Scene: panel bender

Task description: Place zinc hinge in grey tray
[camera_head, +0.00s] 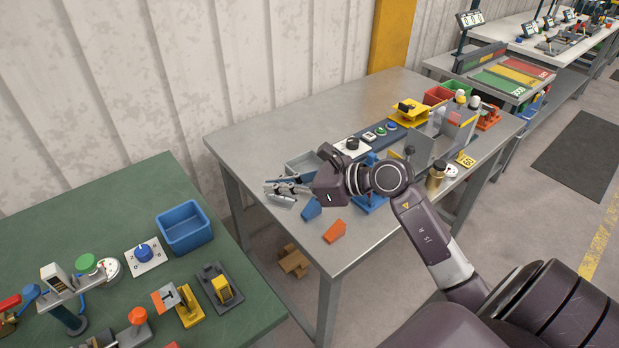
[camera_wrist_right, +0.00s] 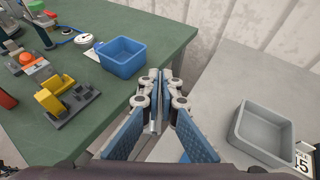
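My right gripper (camera_head: 270,188) is over the left edge of the grey metal table, beside the grey tray. In the right wrist view its fingertips (camera_wrist_right: 160,82) are together. In the head view the tray (camera_head: 299,164) is partly hidden behind my right gripper. My left gripper is in neither view.
The green table (camera_head: 100,215) at the left holds a blue bin (camera_head: 184,228), a yellow clamp (camera_head: 188,307) and switches. On the grey table (camera_head: 290,118) lie an orange block (camera_head: 334,231) and a blue block (camera_head: 311,208). The grey table's back left is clear. A gap separates the tables.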

